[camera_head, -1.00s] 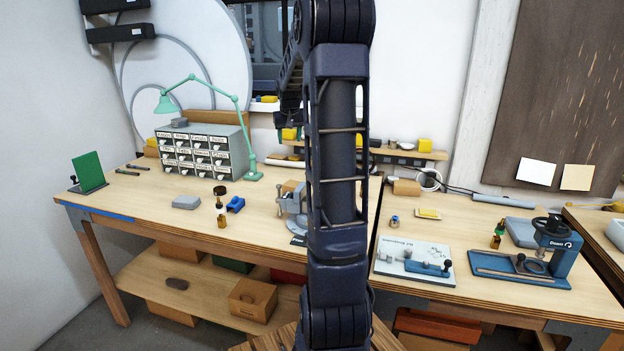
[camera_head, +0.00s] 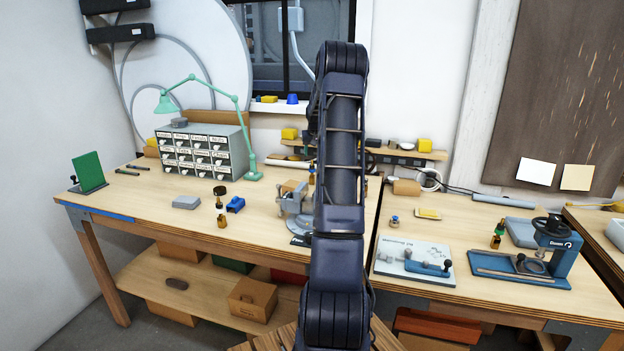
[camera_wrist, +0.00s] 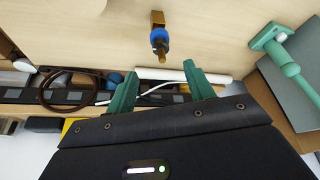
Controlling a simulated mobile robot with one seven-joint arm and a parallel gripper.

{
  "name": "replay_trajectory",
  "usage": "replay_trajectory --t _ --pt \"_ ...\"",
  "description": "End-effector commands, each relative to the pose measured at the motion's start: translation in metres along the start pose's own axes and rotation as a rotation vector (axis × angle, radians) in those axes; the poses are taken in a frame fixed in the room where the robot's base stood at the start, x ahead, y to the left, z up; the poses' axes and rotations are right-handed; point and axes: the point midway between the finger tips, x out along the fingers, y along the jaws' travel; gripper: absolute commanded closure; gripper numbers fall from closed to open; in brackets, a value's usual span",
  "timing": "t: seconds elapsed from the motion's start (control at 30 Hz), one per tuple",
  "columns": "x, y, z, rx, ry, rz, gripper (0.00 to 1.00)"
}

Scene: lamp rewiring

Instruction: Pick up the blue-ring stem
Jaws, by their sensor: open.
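The blue-ring stem (camera_wrist: 158,36) is in the wrist view at top centre, a brass piece with a blue band around its middle. It stands on the pale wooden bench, clear of other objects. My gripper (camera_wrist: 159,80) has two green fingers spread apart with nothing between them. The stem lies just beyond the fingertips, roughly in line with the gap. In the head view my arm hides the gripper. A small brass piece (camera_head: 311,175) shows at the arm's left edge there; I cannot tell whether it is the same stem.
The wrist view shows a green lamp base (camera_wrist: 273,36) on the right and a brown ring (camera_wrist: 70,90) on the left. In the head view a grey vise (camera_head: 293,208) stands left of my arm. Another small blue-and-brass piece (camera_head: 395,221) stands on the right bench.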

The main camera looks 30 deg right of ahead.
Motion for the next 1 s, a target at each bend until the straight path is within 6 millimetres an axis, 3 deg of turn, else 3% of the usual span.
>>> replay_trajectory --t 0.2,0.47,0.8,1.0 --pt "0.033 -0.001 0.001 -0.002 -0.003 0.0 0.47" --pt "0.05 -0.001 0.001 -0.001 -0.001 -0.001 0.47" --pt "0.091 -0.004 0.003 -0.001 -0.002 -0.001 0.47" --pt "0.095 -0.004 0.003 -0.001 -0.001 0.0 0.47"
